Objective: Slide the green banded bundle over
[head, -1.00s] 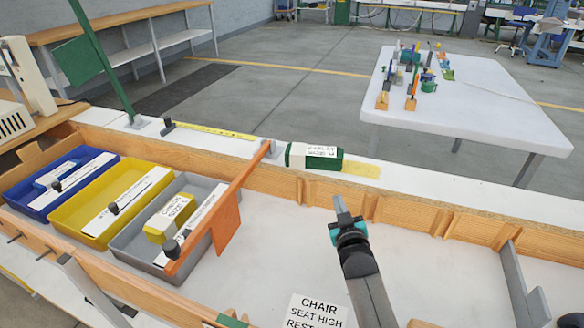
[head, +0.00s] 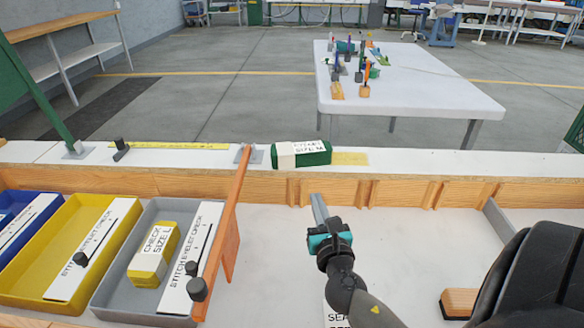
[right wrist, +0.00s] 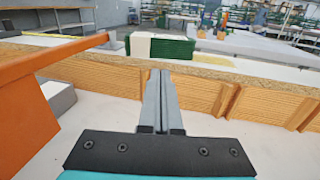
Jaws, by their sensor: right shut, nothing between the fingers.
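The green banded bundle (head: 301,153) lies on the white ledge beyond the wooden rail, with a white label band around it. A yellow patch (head: 349,158) lies on the ledge just right of it. The bundle also shows in the right wrist view (right wrist: 172,48), beyond the fingers. My right gripper (head: 318,198) is shut and empty. It is in front of the rail, below and nearer than the bundle, and apart from it. In the right wrist view its fingers (right wrist: 158,84) are together and point at the rail. My left gripper is not in view.
A yellow tray (head: 75,218) is further left. The wooden rail (head: 385,192) lies between gripper and ledge. A black chair part (head: 535,270) is at the right.

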